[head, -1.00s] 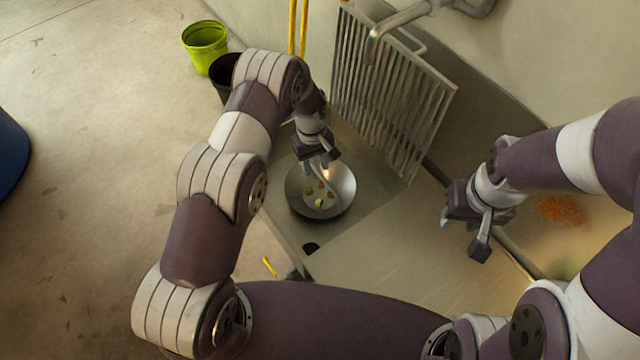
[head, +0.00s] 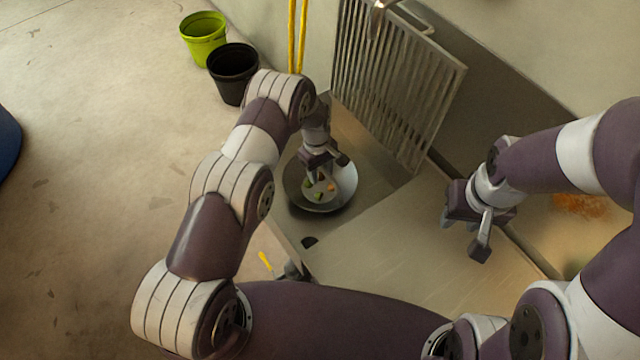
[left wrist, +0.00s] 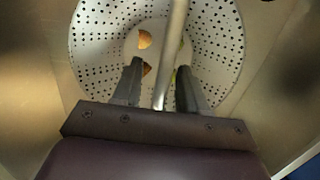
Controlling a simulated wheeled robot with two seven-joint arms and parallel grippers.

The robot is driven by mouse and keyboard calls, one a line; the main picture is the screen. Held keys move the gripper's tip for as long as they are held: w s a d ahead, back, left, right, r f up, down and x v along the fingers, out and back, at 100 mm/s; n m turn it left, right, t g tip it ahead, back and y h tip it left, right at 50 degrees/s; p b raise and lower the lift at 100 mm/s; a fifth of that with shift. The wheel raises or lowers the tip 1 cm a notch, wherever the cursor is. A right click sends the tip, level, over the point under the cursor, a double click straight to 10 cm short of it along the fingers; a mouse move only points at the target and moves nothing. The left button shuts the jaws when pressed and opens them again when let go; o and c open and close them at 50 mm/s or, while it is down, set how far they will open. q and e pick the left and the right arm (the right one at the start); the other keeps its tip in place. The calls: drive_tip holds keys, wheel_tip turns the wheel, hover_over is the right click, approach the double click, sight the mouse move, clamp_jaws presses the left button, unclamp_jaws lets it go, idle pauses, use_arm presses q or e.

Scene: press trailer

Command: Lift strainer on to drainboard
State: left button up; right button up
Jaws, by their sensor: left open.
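The strainer (head: 346,196) is a round metal bowl with many small holes, standing in the sink basin with a few orange and green scraps inside. In the left wrist view its perforated wall (left wrist: 95,40) fills the top, and a metal rod (left wrist: 172,50), seemingly its handle, runs between my fingers. My left gripper (head: 326,174) is over the bowl, open, with its fingers (left wrist: 157,82) on either side of the rod; contact cannot be told. My right gripper (head: 465,232) is open and empty above the drainboard (head: 385,245), a flat metal surface right of the basin.
A green bucket (head: 204,38) and a black bucket (head: 234,74) stand on the floor at left. An orange patch (head: 580,206) lies far right. The drainboard is bare.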

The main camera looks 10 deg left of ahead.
use_arm(q)
drive_tip(key=shift+r, duration=0.1)
drive_tip(key=shift+f, duration=0.25)
idle(0.3)
drive_tip(key=shift+c, duration=0.2)
clamp_jaws()
